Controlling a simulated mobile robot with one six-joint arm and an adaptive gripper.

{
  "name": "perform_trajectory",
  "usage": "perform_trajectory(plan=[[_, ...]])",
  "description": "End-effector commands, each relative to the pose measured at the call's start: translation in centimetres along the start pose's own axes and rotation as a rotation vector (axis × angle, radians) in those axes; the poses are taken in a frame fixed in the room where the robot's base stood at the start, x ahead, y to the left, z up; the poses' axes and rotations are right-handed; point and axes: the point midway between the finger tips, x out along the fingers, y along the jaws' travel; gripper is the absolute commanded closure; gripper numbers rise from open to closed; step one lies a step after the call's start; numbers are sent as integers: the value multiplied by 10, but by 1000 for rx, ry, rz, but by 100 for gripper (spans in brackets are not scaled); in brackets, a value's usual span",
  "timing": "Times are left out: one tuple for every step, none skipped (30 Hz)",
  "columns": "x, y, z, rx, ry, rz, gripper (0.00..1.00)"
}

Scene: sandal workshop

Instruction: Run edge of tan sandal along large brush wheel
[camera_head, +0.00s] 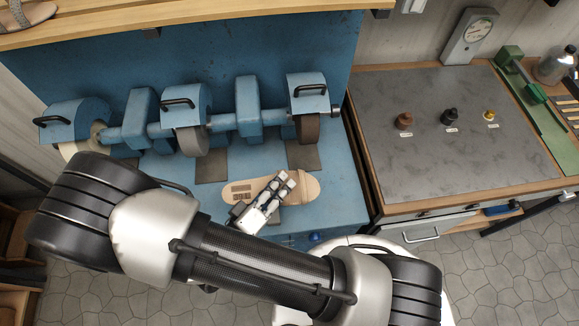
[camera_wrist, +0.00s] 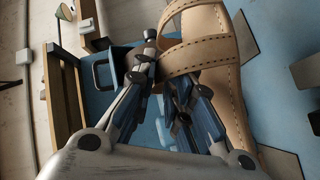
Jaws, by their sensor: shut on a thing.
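The tan sandal (camera_head: 306,188) is in my gripper (camera_head: 281,183), in front of the blue machine. It lies roughly level and sideways in the head view, apart from the wheels. In the wrist view the tan sandal (camera_wrist: 232,90) shows its stitched straps close to the fingers of my gripper (camera_wrist: 166,66); the exact contact is partly hidden. The machine carries a cream wheel (camera_head: 75,148) at left, a grey wheel (camera_head: 192,143) in the middle and a brown wheel (camera_head: 308,128) at right, each partly under a blue hood. I cannot tell which is the large brush wheel.
A wooden shelf (camera_head: 180,14) overhangs the machine, with another sandal (camera_head: 27,13) at its left end. My arm crosses the lower foreground.

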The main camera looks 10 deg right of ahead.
Motion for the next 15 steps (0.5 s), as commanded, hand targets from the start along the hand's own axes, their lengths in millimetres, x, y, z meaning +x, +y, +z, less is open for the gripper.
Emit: perform_trajectory(plan=[[0, 1, -2, 2, 2, 2, 100], [1, 1, -3, 3, 1, 3, 100], [4, 2, -5, 3, 0, 3, 100], [5, 2, -6, 3, -1, 3, 100], [7, 2, -8, 3, -1, 3, 100], [10, 2, -12, 3, -2, 4, 100], [13, 2, -14, 3, -2, 4, 100], [15, 3, -17, 4, -2, 4, 100], [18, 3, -20, 4, -2, 4, 100], [20, 3, -23, 3, -2, 4, 100], [23, 3, -25, 3, -2, 4, 100], [26, 3, -29, 2, -2, 4, 100], [28, 3, -31, 2, -1, 3, 100], [30, 3, -33, 3, -1, 3, 100], [32, 2, -36, 3, -2, 3, 100]])
